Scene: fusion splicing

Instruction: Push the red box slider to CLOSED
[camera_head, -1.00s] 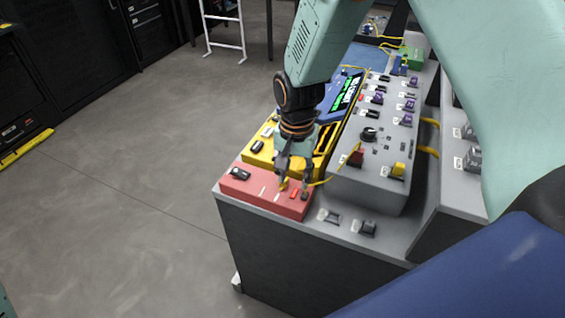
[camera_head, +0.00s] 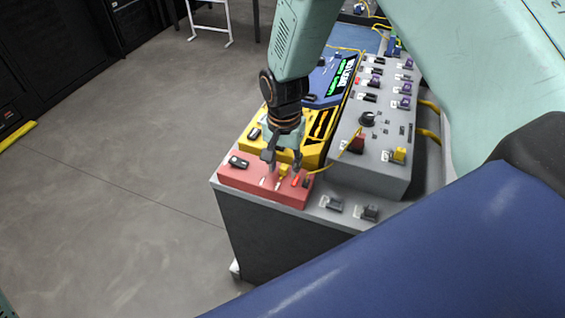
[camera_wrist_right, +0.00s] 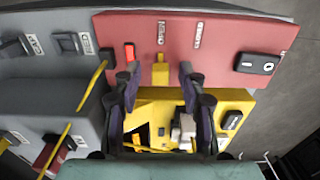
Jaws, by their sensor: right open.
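The red box (camera_head: 237,179) sits at the near-left end of the bench; it also fills the top of the right wrist view (camera_wrist_right: 225,42). Its yellow slider (camera_wrist_right: 160,72) stands in line with the OPEN label (camera_wrist_right: 161,33). The CLOSED label (camera_wrist_right: 198,35) is to the right of it in that view. My right gripper (camera_wrist_right: 158,76) is open, with one finger on each side of the slider and a gap visible on both sides. In the head view the right gripper (camera_head: 283,168) points down over the box. My left gripper is out of view.
A yellow case (camera_head: 257,146) lies directly behind the red box. A grey panel (camera_head: 370,178) with switches and a knob stands to the right. A yellow cable (camera_head: 337,158) runs beside the right gripper. A black rocker switch (camera_wrist_right: 256,64) is on the red box.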

